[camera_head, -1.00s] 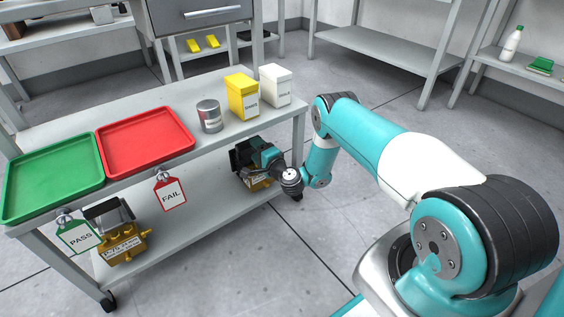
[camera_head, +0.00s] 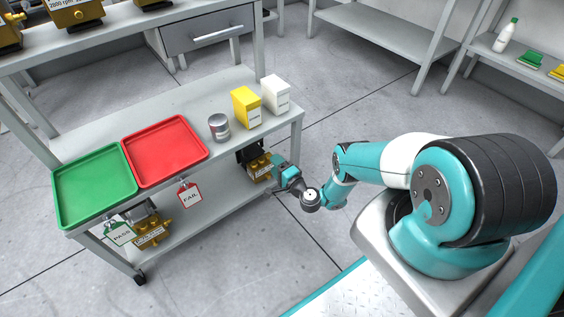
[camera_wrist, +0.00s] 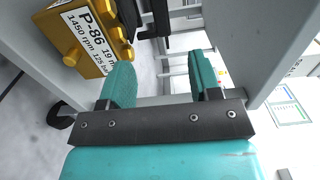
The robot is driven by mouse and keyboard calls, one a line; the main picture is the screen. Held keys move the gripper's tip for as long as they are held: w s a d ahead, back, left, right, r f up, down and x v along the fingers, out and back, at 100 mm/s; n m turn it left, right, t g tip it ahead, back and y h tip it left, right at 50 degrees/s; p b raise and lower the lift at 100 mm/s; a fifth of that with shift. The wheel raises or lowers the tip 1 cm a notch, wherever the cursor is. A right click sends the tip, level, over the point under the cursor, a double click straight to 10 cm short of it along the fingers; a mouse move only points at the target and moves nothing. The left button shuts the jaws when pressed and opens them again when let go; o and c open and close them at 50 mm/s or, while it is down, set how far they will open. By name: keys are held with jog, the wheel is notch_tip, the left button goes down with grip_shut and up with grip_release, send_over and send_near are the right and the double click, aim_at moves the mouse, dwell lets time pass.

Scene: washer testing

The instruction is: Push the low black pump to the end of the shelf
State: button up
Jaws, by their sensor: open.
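The black pump (camera_head: 246,154) sits on the cart's lower shelf (camera_head: 205,212), near its right end. It has a dark motor and a brass body with a white label. In the wrist view a brass body (camera_wrist: 88,38) labelled P-86, 1450 rpm, shows at upper left, beside my left finger. My gripper (camera_head: 279,168) is just right of and in front of the pump, by the cart's right leg. In the wrist view its teal fingers (camera_wrist: 160,75) are apart with nothing clearly between them. Whether a finger touches the pump I cannot tell.
A second brass pump (camera_head: 152,236) stands at the shelf's left end, partly behind the PASS tag (camera_head: 120,233). The FAIL tag (camera_head: 190,195) hangs midway. The shelf between the pumps looks clear. The cart's right leg (camera_head: 297,142) is close to my gripper.

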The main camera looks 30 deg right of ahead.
jog(key=shift+s+d+p, duration=0.15)
jog(key=shift+s+p, duration=0.7)
jog(key=shift+s, duration=0.7)
